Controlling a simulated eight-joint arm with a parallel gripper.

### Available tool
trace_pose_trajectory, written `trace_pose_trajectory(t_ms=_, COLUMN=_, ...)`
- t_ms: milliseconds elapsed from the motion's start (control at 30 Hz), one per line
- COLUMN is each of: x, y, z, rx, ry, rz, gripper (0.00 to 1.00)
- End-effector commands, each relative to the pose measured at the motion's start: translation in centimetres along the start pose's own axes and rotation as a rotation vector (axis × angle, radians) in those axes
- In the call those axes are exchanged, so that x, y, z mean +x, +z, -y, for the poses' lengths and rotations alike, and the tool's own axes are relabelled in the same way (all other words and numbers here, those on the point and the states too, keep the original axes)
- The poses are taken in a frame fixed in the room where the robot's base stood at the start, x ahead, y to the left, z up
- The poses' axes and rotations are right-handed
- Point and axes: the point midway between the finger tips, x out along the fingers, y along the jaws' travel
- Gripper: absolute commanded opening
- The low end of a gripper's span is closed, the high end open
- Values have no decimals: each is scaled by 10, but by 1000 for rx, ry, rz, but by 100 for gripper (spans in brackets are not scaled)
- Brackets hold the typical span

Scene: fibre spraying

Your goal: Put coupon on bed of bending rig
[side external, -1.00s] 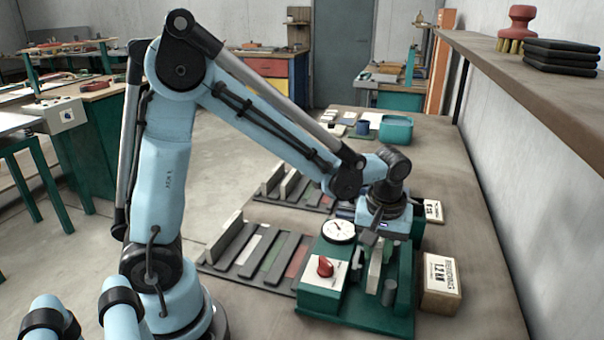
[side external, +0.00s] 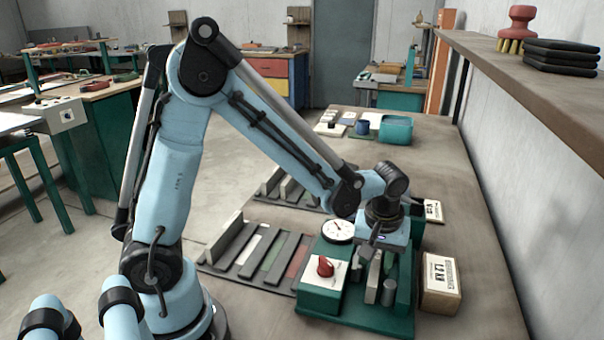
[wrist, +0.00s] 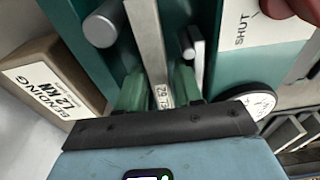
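The green bending rig (side external: 350,315) stands on the bench, with a white dial (side external: 338,230), a red knob (side external: 324,266) and a grey cylinder (side external: 388,292). It fills the wrist view behind my gripper, where the cylinder also shows (wrist: 100,28). My gripper (wrist: 161,92) is over the rig, its two green fingers on either side of a pale grey strip, the coupon (wrist: 148,45), near its labelled end. The fingers look closed on it. The coupon also shows below my gripper in the side view (side external: 373,275). Whether it touches the bed cannot be told.
A slotted tray (side external: 222,266) with coloured strips lies left of the rig; a similar tray is behind it. A labelled box (side external: 440,283) stands close on the right, another box (side external: 432,211) behind. A teal bin (side external: 395,130) is far back. The shelf (side external: 480,60) overhangs the right.

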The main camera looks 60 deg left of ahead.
Motion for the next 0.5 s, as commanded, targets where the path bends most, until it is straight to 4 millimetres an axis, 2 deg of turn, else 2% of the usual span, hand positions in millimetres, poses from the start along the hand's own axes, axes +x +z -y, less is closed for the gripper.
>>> trace_pose_trajectory(t_ms=167, x=-9, y=0, z=0, rx=0, ry=0, rz=0, gripper=35)
trace_pose_trajectory(t_ms=500, x=-62, y=0, z=0, rx=0, ry=0, rz=0, gripper=35)
